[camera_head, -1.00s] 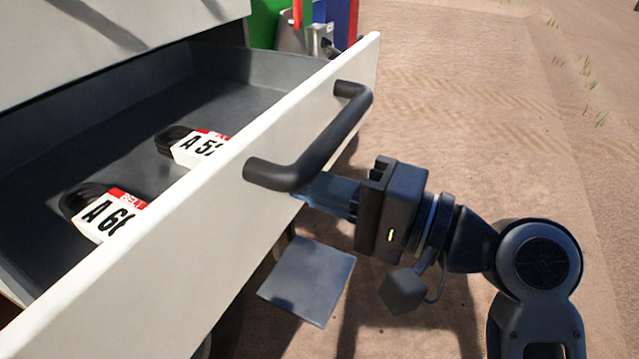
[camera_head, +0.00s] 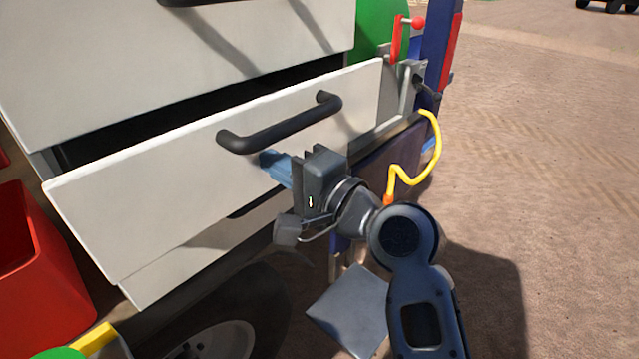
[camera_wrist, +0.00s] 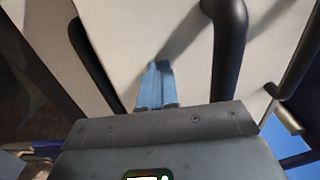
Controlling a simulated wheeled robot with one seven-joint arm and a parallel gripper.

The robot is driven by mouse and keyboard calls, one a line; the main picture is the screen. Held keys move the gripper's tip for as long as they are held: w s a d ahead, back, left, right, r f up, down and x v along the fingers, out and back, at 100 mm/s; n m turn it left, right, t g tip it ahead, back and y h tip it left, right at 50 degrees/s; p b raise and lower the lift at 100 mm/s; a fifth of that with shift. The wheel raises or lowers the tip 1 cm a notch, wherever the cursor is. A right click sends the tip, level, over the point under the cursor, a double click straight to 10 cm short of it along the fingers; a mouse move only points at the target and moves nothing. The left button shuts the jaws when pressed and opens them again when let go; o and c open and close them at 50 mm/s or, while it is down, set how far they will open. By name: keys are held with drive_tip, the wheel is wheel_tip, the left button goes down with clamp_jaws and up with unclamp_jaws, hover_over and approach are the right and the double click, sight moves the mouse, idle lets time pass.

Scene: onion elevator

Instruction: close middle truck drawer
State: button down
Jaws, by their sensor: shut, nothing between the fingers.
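The middle truck drawer (camera_head: 205,190) has a white front and stands partly out, with a dark gap above it under the upper drawer. Its black bar handle (camera_head: 280,132) runs along the upper part of the front. My gripper (camera_head: 268,160) is shut and empty, its blue fingers pointing at the drawer front just below the handle. In the wrist view the fingertips (camera_wrist: 159,68) are at or very near the white front, beside the handle (camera_wrist: 230,50). I cannot tell for certain whether they touch. The drawer's inside is hidden now.
The upper drawer (camera_head: 200,60) is above. A lower drawer edge (camera_head: 150,285) and a wheel (camera_head: 215,335) are below. A red bin (camera_head: 40,270) stands at left. A yellow hose (camera_head: 425,160) and a red-knobbed lever (camera_head: 418,23) are at the truck's right end. Open dirt lies to the right.

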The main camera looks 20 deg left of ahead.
drive_tip(key=x, duration=0.7)
drive_tip(key=shift+w+a+f+b, duration=0.1)
drive_tip(key=shift+a+b, duration=0.15)
drive_tip(key=shift+b, duration=0.15)
drive_tip(key=shift+a+r, duration=0.1)
drive_tip(key=shift+r, duration=0.15)
